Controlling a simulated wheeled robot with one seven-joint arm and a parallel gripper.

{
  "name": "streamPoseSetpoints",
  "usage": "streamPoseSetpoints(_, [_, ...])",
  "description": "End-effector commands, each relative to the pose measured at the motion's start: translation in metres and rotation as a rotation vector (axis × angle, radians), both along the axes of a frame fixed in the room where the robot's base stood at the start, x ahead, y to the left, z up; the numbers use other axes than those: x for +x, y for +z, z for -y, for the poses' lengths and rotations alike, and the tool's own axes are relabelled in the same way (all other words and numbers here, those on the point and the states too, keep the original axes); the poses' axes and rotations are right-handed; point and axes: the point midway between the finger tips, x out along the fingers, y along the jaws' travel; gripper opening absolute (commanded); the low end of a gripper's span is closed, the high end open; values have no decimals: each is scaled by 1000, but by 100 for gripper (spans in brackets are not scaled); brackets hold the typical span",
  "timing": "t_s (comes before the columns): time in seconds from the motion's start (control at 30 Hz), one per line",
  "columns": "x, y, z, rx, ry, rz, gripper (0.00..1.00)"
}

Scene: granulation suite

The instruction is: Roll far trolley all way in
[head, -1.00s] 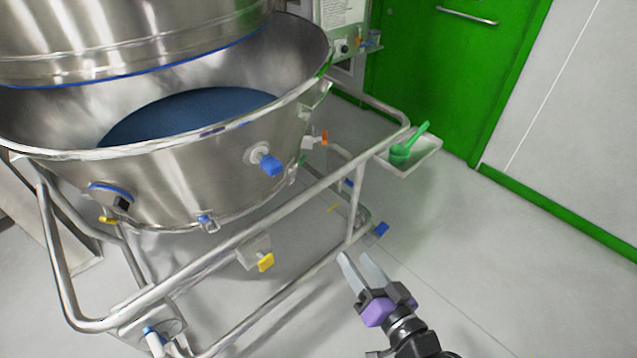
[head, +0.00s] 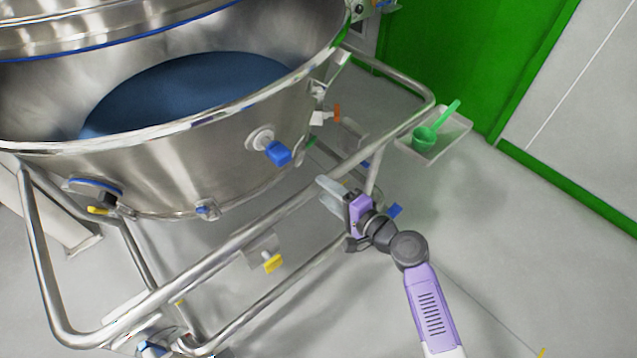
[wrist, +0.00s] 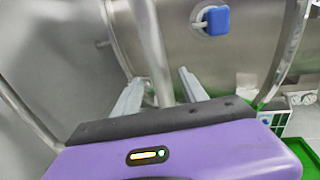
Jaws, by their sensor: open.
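The trolley (head: 205,260) is a tubular steel frame carrying a large steel bowl (head: 165,180) with a blue surface inside. Its front top rail crosses the head view from lower left to upper right. My gripper (head: 326,190) is open at this rail, near its right part. In the wrist view the open fingers (wrist: 160,92) stand on either side of a steel tube (wrist: 156,50), with the bowl's side and its blue-handled fitting (wrist: 212,19) beyond. I cannot tell whether the fingers touch the tube.
A yellow-handled part (head: 271,263) hangs under the rail. A green door (head: 460,50) stands behind. The floor at right is clear.

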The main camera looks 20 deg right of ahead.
Motion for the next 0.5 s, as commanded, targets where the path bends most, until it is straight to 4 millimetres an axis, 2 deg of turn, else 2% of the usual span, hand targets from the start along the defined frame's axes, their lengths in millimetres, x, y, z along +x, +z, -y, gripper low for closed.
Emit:
streamPoseSetpoints(0.1, [17, -3, -6, -1, 1, 0, 50])
streamPoseSetpoints(0.23, [30, -6, -10, -2, 0, 2, 50])
streamPoseSetpoints(0.5, [36, -8, -12, -2, -1, 0, 50])
